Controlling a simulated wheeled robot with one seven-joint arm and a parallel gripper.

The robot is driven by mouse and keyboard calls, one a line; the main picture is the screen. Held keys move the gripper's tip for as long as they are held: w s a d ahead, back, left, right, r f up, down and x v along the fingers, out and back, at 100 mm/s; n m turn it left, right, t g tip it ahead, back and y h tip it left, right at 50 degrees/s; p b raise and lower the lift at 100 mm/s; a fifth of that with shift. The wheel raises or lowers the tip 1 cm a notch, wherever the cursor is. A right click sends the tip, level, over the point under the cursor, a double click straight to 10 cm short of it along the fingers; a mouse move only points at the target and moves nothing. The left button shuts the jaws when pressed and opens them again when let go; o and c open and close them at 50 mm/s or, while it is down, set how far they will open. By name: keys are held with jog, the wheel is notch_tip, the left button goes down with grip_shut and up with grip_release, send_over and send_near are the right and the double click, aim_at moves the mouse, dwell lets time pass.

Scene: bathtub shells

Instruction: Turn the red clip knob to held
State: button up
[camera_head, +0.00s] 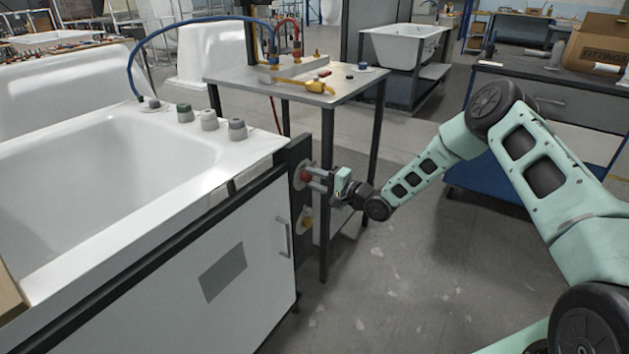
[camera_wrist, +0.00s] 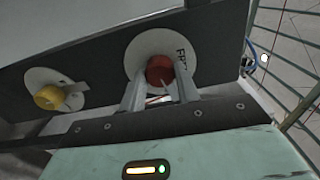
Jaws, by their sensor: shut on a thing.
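The red clip knob (camera_head: 305,175) is on the dark end panel of the bathtub stand, below the tub's right corner. In the wrist view the red knob (camera_wrist: 160,70) sits on a round white plate (camera_wrist: 134,54) with partly hidden lettering that starts "FR". My gripper (camera_head: 312,178) reaches the panel from the right, and its two fingers are shut on the red knob, one on each side. The fingers also show in the wrist view (camera_wrist: 159,84). The knob's pointer and the rest of the plate's markings are hidden or too small to read.
A yellow knob (camera_wrist: 49,97) on its own white plate is beside the red one, lower on the panel (camera_head: 301,222). A metal table (camera_head: 345,92) with hoses and fittings stands close behind my gripper, its dark leg (camera_head: 326,215) near the panel. The floor (camera_head: 420,280) in front is clear.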

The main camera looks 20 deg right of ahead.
jog(key=shift+m, duration=1.1)
jog(key=o, duration=1)
jog(key=p+v, duration=0.1)
jog(key=v, duration=1.6)
jog(key=shift+s+d, duration=0.2)
